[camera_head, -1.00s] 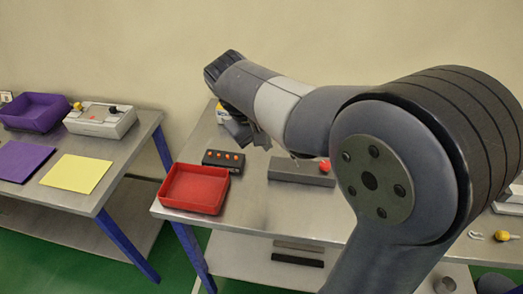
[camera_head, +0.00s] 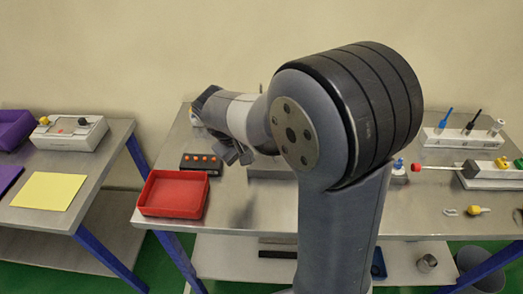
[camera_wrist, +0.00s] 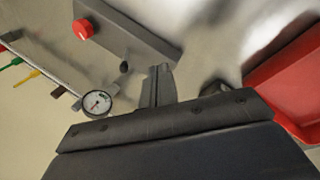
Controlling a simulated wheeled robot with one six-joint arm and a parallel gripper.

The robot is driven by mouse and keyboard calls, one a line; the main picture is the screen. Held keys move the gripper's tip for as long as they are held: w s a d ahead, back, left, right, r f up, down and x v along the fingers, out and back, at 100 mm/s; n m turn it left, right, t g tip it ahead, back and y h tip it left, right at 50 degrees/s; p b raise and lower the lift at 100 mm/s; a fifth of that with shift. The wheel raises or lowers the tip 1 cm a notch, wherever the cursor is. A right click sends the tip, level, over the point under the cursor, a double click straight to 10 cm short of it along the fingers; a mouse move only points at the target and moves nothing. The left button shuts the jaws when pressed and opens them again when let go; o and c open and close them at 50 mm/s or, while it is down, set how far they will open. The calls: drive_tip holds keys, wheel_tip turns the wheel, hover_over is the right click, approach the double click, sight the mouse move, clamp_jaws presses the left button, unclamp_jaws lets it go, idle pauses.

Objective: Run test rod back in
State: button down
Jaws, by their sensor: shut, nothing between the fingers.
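A rod with a red end (camera_head: 418,167) sticks out to the left from a pale block (camera_head: 490,179) with yellow and green parts, on the right of the middle table. I take this for the test rod. My gripper (camera_head: 240,154) is over the left part of that table, just right of the red tray (camera_head: 172,193), far from the rod. In the wrist view my gripper (camera_wrist: 158,84) shows its fingers together, with nothing between them. The rod is not clearly seen in the wrist view. My arm hides the middle of the table.
A black box with orange buttons (camera_head: 201,163) sits behind the red tray. A rack with blue and black upright pieces (camera_head: 460,138) stands at the back right. The wrist view shows a dial gauge (camera_wrist: 97,103) and a red button (camera_wrist: 82,29) on a grey box.

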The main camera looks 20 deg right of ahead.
drive_tip(key=shift+x, duration=1.05)
drive_tip(key=shift+w+d+r+p, duration=0.1)
drive_tip(key=shift+w+d+p, duration=0.25)
drive_tip(key=shift+d, duration=0.5)
drive_tip(key=shift+w+d+r+p, duration=0.1)
drive_tip(key=shift+w+d+p, duration=0.25)
drive_tip(key=shift+d, duration=0.55)
